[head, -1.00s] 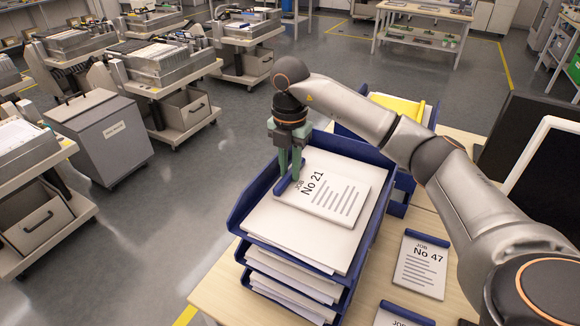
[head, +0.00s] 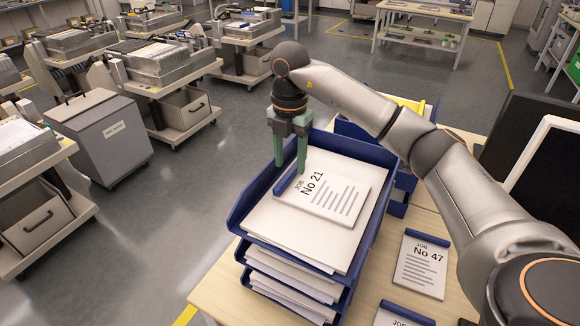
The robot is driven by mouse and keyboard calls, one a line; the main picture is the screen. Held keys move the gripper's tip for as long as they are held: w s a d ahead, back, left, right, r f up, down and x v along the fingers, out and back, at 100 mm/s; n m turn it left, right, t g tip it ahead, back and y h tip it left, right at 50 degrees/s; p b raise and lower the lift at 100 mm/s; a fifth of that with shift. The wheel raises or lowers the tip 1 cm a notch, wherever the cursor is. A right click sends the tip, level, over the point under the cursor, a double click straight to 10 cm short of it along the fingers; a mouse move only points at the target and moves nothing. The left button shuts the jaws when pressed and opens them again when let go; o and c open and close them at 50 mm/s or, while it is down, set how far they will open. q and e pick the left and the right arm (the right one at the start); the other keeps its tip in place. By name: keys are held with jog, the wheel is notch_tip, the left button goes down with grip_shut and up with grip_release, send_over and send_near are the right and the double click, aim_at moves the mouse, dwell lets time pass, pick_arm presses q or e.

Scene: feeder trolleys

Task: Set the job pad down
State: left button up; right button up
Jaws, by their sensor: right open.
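The job pad No 21 (head: 338,196) lies flat on the papers in the top tray of the blue tray stack (head: 240,214). Its blue binding edge (head: 287,179) faces my right gripper. My right gripper (head: 290,166) is open, with its green fingers pointing down at that binding edge. The fingers stand apart, and I cannot tell whether either one touches the pad. My left gripper is not in view.
Pad No 47 (head: 420,265) and another pad (head: 398,314) lie on the wooden table (head: 372,286) to the right. A second blue tray (head: 402,183) with a yellow folder stands behind. A dark monitor (head: 530,140) is at the right. Trolleys stand on the floor at left.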

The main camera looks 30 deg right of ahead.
notch_tip(320, 180, up, 10)
jog(key=p, duration=0.1)
jog(key=shift+f+p, duration=0.15)
jog(key=shift+p, duration=0.2)
